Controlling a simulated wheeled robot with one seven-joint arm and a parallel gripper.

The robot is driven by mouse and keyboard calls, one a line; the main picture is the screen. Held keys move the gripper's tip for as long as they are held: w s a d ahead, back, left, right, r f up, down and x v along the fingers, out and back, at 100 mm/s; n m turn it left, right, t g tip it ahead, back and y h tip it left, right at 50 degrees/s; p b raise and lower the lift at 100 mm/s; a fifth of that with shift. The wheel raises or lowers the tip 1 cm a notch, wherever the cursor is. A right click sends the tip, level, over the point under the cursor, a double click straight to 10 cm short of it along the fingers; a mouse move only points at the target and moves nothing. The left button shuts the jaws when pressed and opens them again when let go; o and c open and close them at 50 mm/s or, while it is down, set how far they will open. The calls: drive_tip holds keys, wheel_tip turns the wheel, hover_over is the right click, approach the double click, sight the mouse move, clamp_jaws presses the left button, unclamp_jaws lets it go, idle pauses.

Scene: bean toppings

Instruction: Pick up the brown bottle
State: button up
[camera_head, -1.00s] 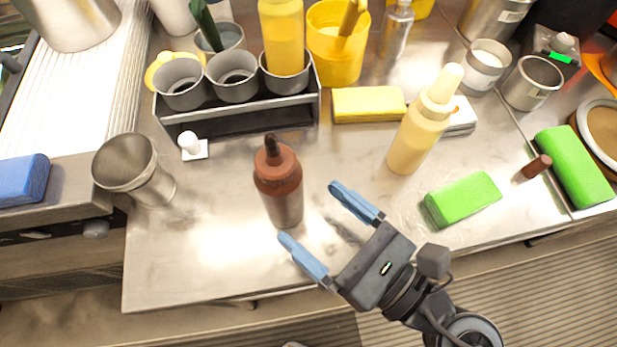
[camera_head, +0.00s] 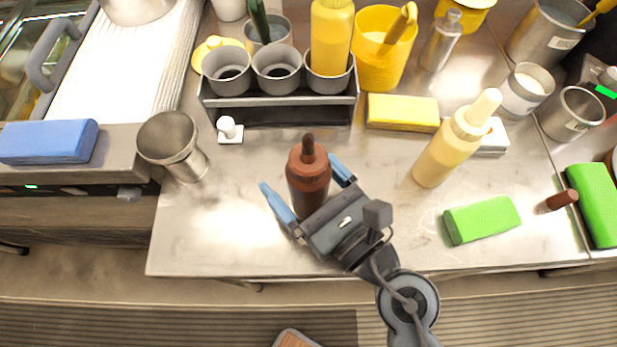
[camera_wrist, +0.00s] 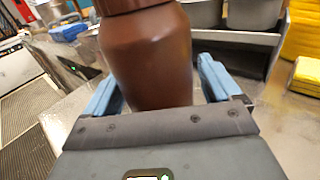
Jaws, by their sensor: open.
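The brown bottle (camera_head: 308,178) stands upright on the steel counter in the head view, with a dark nozzle on top. My gripper (camera_head: 306,188) is open, with one blue finger on the left of the bottle and the other on its right. In the wrist view the brown bottle (camera_wrist: 148,58) fills the middle, between the two blue fingers of my gripper (camera_wrist: 160,88). A gap shows at the right finger; at the left finger I cannot tell whether it touches. The bottle's base is hidden behind my gripper.
A black rack (camera_head: 280,112) with grey cups stands behind the bottle. A metal cup (camera_head: 172,146) is at the left. A cream bottle (camera_head: 452,145), a yellow sponge (camera_head: 402,111) and a green sponge (camera_head: 482,219) are at the right. The counter's front edge is close.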

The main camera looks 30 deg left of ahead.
drive_tip(key=c, duration=0.7)
drive_tip(key=shift+c, duration=0.2)
wheel_tip(320, 180, up, 18)
drive_tip(key=p, duration=0.5)
drive_tip(key=shift+o, duration=0.8)
drive_tip(key=shift+c, duration=0.4)
